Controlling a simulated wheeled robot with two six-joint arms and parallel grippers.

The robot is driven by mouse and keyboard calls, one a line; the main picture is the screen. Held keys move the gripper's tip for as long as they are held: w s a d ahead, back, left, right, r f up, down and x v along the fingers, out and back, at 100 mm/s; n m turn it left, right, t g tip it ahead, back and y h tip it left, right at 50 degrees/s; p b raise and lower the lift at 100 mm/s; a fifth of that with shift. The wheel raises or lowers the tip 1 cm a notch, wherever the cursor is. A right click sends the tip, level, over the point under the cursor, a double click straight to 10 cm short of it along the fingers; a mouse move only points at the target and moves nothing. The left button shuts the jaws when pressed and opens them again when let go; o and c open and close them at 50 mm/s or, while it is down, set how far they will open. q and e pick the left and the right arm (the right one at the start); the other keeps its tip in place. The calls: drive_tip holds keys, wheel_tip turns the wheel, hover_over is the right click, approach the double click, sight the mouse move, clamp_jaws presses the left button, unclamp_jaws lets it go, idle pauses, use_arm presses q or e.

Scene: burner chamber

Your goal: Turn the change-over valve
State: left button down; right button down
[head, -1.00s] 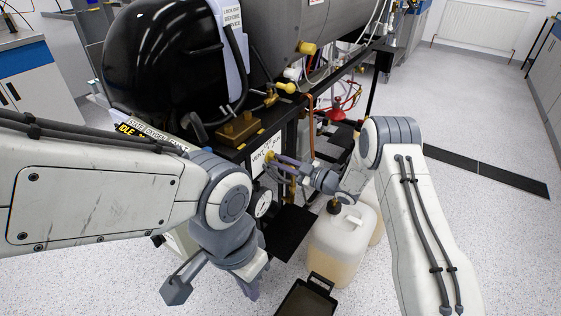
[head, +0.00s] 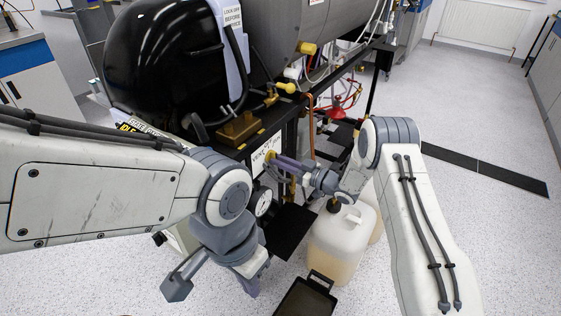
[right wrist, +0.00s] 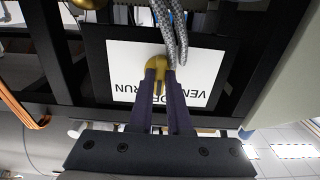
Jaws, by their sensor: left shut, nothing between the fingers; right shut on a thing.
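The change-over valve's yellow handle (right wrist: 158,66) stands in front of a white label plate (right wrist: 122,78) in the right wrist view. The lettering there is upside down, and "RUN" and part of "VENT" can be read. My right gripper (right wrist: 160,76) is shut on the handle, with one purple finger on each side. In the head view my right gripper (head: 273,161) is at the label plate (head: 262,152) below the bench edge, and its fingers mostly cover the handle. My left gripper (head: 251,291) is shut and empty, low in front of the rig and pointing down.
A large black dome (head: 165,60) and brass fittings (head: 238,128) sit above the label plate. A white jerrycan (head: 335,245) stands close below my right wrist. A black tray (head: 305,298) lies on the floor. Braided hoses (right wrist: 178,30) hang beside the handle.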

drive_tip(key=c, duration=0.9)
unclamp_jaws()
drive_tip(key=shift+o, duration=0.2)
drive_tip(key=v, duration=1)
drive_tip(key=shift+s+d, duration=0.2)
